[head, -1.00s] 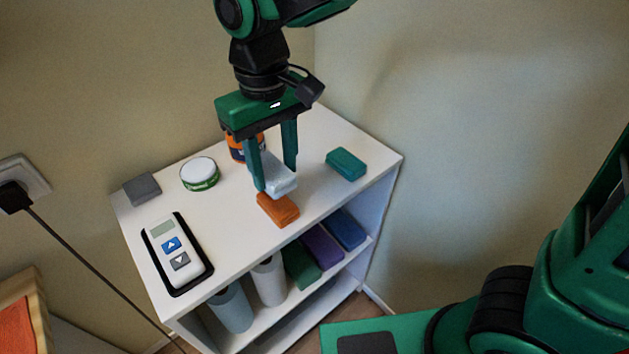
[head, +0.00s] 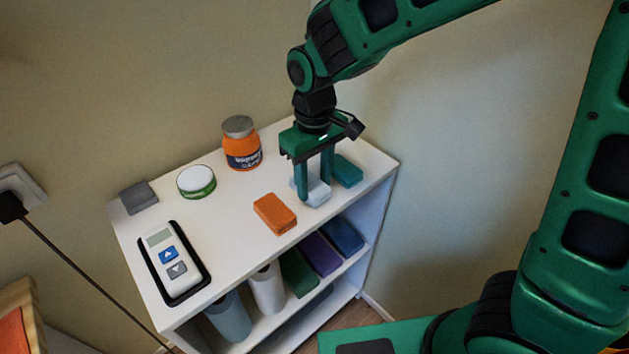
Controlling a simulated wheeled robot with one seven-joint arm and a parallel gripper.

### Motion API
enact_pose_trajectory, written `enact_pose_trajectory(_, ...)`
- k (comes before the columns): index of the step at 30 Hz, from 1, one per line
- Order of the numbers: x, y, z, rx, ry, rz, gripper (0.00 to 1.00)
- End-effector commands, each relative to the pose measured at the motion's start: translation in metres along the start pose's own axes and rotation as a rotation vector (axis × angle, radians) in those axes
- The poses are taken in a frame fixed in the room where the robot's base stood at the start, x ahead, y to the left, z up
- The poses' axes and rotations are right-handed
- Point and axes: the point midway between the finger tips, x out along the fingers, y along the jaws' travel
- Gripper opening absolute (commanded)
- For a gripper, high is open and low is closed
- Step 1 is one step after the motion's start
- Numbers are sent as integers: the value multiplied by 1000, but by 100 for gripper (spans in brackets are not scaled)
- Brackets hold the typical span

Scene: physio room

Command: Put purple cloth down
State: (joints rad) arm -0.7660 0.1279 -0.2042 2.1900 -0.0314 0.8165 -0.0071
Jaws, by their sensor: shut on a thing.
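My gripper (head: 314,190) is shut on a folded white cloth (head: 319,194), low over the right part of the white shelf top (head: 230,226). I cannot tell whether the cloth touches the top. A folded purple cloth (head: 321,254) lies on the shelf level below, between a green cloth (head: 298,273) and a blue cloth (head: 343,236). My gripper is above it and not holding it.
An orange block (head: 275,214) lies left of my gripper and a teal block (head: 347,171) close behind right. An orange jar (head: 241,145), a round tin (head: 196,182), a grey block (head: 139,197) and a handset (head: 174,262) stand further left. Rolled towels (head: 267,289) stand below.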

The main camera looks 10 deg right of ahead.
Motion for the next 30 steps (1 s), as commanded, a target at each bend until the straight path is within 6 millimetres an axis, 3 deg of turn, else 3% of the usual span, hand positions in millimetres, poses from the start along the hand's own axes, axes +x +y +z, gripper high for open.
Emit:
enact_pose_trajectory(13,8,0,0,0,1,0,24)
enact_pose_trajectory(14,8,-1,-1,0,1,0,46)
enact_pose_trajectory(16,8,-1,-1,0,1,0,60)
enact_pose_trajectory(26,6,-1,-1,-1,2,0,60)
enact_pose_trajectory(30,-6,-1,-1,-1,4,0,60)
